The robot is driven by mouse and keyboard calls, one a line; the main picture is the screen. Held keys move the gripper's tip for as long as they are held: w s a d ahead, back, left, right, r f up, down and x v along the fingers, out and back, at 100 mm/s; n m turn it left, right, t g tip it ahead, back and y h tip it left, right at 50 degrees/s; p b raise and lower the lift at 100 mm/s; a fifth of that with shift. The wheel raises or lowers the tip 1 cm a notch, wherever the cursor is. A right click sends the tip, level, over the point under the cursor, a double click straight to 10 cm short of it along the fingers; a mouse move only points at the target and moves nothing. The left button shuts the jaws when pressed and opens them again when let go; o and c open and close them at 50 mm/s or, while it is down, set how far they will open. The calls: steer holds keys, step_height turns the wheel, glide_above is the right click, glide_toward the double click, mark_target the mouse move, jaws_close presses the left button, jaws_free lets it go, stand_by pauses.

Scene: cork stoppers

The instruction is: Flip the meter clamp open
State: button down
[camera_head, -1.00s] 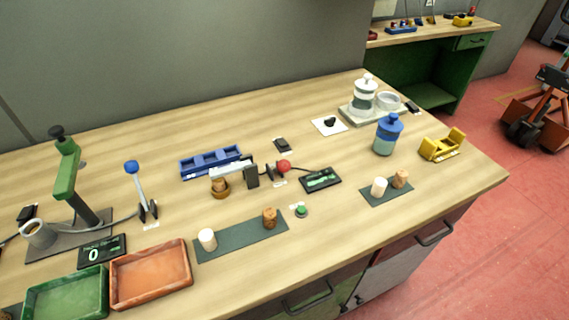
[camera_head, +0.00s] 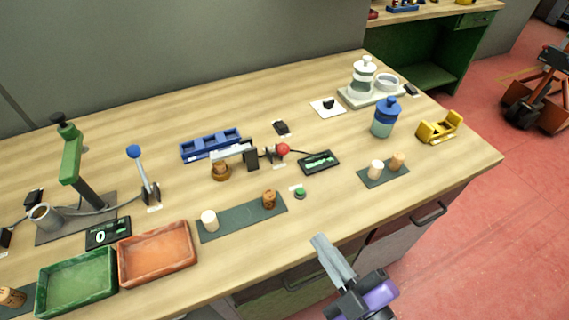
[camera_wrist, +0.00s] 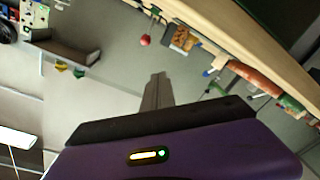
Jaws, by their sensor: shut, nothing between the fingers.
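The meter clamp (camera_head: 251,156) stands on the bench in the head view, with a silver bar, a black block and a red ball knob (camera_head: 283,149) at its right end. The left end of the bar is over a cork in a small round brown holder (camera_head: 221,173). A cable runs from the knob end to a black meter display (camera_head: 318,162). My gripper (camera_head: 320,238) is at the bench's front edge, well in front of the clamp and apart from it. Its grey fingers are shut and empty, as also in the wrist view (camera_wrist: 158,80).
A green button (camera_head: 299,192) and a dark mat (camera_head: 240,217) with two stoppers lie between my gripper and the clamp. A blue rack (camera_head: 210,145) stands behind it. Orange (camera_head: 157,255) and green trays (camera_head: 75,285), a lever (camera_head: 143,170) and a green press (camera_head: 70,160) are left.

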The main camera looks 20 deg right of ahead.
mark_target(279, 150)
steer(key=w+n, duration=0.4)
steer(key=n, duration=0.2)
steer(key=w+f+n+h, duration=0.1)
steer(key=w+n, duration=0.3)
steer(key=n, duration=0.3)
steer(key=w+d+n+g+h+p, duration=0.1)
steer(key=w+n, duration=0.3)
steer(key=n, duration=0.2)
steer(key=shift+w+f, duration=0.15)
steer(key=shift+w, duration=0.2)
steer(key=n, duration=0.2)
steer(key=f+n, duration=0.1)
steer(key=shift+s+d+n+h, duration=0.1)
steer(key=shift+d+n+h, duration=0.2)
steer(key=shift+n+h, duration=0.1)
steer(key=w, duration=0.6)
steer(key=w+f, duration=0.1)
steer(key=w, duration=0.3)
steer(key=shift+d+f+p, duration=0.1)
steer(key=shift+d+p, duration=0.25)
steer(key=shift+p, duration=0.05)
